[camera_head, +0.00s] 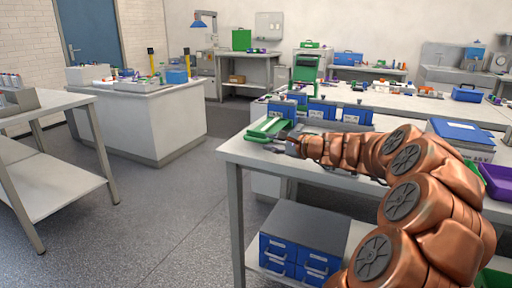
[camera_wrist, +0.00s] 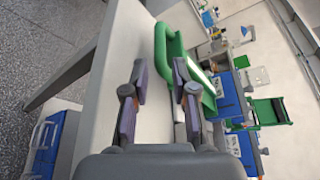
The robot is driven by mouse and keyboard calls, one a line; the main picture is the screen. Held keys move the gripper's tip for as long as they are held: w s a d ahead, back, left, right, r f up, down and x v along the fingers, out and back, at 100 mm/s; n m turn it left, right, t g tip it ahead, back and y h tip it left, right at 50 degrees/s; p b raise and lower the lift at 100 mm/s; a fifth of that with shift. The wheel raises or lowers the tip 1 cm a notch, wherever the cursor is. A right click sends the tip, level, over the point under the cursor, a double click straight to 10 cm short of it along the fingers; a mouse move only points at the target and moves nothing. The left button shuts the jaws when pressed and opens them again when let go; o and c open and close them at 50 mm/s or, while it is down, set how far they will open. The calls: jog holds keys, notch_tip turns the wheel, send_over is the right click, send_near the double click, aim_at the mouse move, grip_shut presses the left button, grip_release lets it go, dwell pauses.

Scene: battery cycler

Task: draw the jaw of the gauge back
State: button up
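My gripper (camera_head: 280,146) reaches over the left end of the long bench. A green piece with a pale inner part (camera_head: 268,127) lies on the bench just beyond the fingertips. It also shows in the wrist view as a green frame (camera_wrist: 174,42), partly hidden by the right finger. I cannot tell whether this is the gauge. No jaw of a gauge can be made out clearly.
Blue units (camera_head: 321,110) and an upright green device (camera_head: 304,75) stand behind on the bench (camera_head: 236,151). A grey cabinet with blue drawers (camera_head: 292,257) sits on the shelf below. The aisle floor (camera_head: 165,225) to the left is clear.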

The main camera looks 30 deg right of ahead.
aim_at(261, 141)
jog(key=x, duration=0.7)
jog(key=shift+w+a+b, duration=0.1)
jog(key=shift+a+b, duration=0.05)
jog(key=shift+b, duration=0.2)
grip_shut()
